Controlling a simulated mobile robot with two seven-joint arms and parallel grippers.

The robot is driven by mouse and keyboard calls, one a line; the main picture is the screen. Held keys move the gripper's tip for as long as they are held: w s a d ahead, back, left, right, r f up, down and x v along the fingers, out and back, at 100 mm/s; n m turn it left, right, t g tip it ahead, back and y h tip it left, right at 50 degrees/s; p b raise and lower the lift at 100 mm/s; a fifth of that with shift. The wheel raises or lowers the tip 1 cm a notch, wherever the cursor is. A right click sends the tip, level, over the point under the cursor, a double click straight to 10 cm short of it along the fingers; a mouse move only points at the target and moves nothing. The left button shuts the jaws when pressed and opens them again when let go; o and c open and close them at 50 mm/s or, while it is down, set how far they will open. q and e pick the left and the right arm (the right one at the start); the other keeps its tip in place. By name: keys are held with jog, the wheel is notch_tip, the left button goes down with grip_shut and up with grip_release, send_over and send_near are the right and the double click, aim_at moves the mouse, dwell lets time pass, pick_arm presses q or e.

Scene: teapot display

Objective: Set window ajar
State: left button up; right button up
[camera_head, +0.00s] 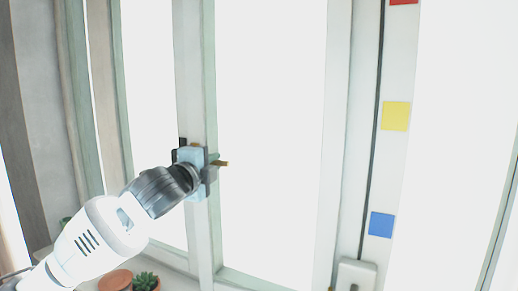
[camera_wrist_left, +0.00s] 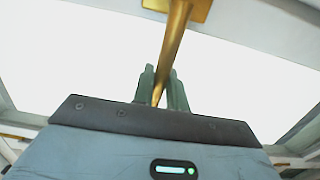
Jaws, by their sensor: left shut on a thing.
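The window has tall pale frames and bright panes; its middle upright (camera_head: 196,80) stands behind my left gripper. A brass window handle (camera_head: 221,163) shows in part beside that gripper, and its bar also shows in the left wrist view (camera_wrist_left: 177,35). My left gripper (camera_head: 208,168) is shut on the handle; in the left wrist view its green fingers (camera_wrist_left: 162,88) lie on both sides of the bar. The gripper hides much of the handle in the head view. I cannot tell whether the window is open at all. My right gripper is not in view.
A potted succulent (camera_head: 146,282) and a terracotta pot (camera_head: 115,281) stand at the bottom left, below my left arm. Yellow (camera_head: 396,116), blue (camera_head: 381,224) and red (camera_head: 403,2) squares run down a white upright at the right.

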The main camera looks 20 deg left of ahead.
pick_arm(q)
jog(key=shift+s+d+n+y, duration=0.15)
jog(key=shift+s+n+y, duration=0.25)
jog(key=shift+s, duration=0.4)
jog(key=shift+s, duration=0.1)
jog(key=shift+s+d+n+y, duration=0.2)
jog(key=shift+s+y, duration=0.15)
jog(key=shift+s, duration=0.2)
jog(key=shift+s+d+n+y, duration=0.2)
jog(key=shift+s+y, duration=0.15)
jog(key=shift+s, duration=0.3)
jog(key=shift+s+d+n+g+y, duration=0.15)
jog(key=shift+s+d+n+y, duration=0.15)
jog(key=shift+s, duration=0.3)
jog(key=shift+s+d+n+g+y, duration=0.2)
jog(key=shift+s+y, duration=0.2)
jog(key=shift+s, duration=0.15)
jog(key=o, duration=0.9)
jog(key=shift+o, duration=0.2)
